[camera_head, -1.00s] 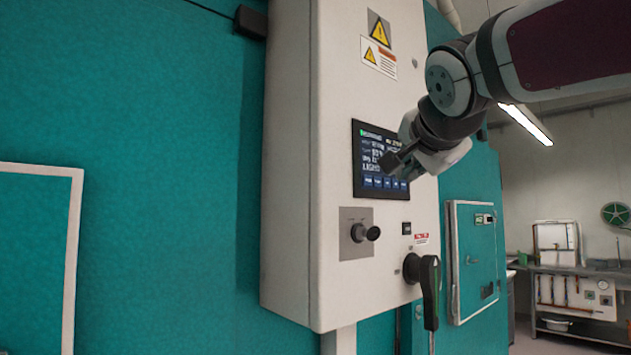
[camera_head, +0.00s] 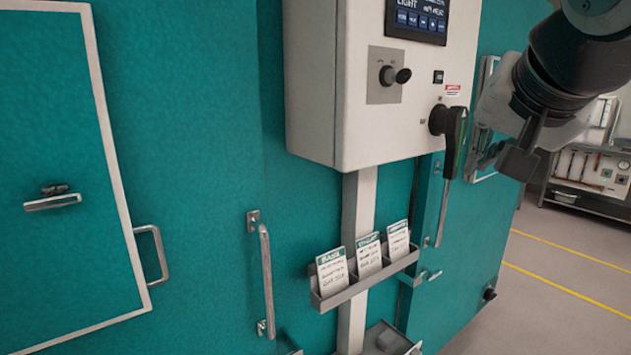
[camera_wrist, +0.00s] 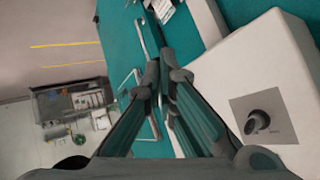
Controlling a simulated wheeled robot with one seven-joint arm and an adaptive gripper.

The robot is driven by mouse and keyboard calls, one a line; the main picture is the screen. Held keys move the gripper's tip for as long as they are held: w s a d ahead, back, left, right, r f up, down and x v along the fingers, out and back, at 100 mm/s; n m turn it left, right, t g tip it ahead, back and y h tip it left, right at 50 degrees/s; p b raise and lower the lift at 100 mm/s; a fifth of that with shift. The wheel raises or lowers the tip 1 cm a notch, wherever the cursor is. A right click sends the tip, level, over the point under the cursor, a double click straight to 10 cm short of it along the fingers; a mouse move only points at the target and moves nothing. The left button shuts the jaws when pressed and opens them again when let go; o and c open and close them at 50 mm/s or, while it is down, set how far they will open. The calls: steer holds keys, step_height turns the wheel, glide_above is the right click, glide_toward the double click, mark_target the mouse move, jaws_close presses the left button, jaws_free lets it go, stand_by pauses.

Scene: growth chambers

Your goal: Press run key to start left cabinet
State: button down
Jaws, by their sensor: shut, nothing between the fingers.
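The control box (camera_head: 350,100) is a pale box on the teal cabinet (camera_head: 190,120). Its dark touch screen (camera_head: 418,20) is cut off by the top edge of the head view, with a lower row of small blue keys showing. I cannot read which one is the run key. My gripper (camera_head: 497,160) is shut and empty, to the right of the box and below the screen, near the black lever handle (camera_head: 453,135). In the wrist view my closed fingers (camera_wrist: 160,75) show beside the box (camera_wrist: 265,60); the screen is not seen there.
A black knob (camera_head: 393,75) sticks out of the box on a grey plate. Below hangs a rack (camera_head: 345,293) with several cards. A vertical door handle (camera_head: 266,280) stands out at lower left. Open floor (camera_head: 560,260) with yellow lines lies at right.

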steer(key=s+a+f+n+g+y, duration=0.1)
steer(key=s+f+n+g, duration=0.3)
steer(key=s+f, duration=1)
step_height(320, 180, down, 4)
steer(key=a+n, duration=0.1)
steer(key=n, duration=0.1)
steer(key=shift+s+n+g+y, duration=0.3)
steer(key=c, duration=2.4)
jaws_free()
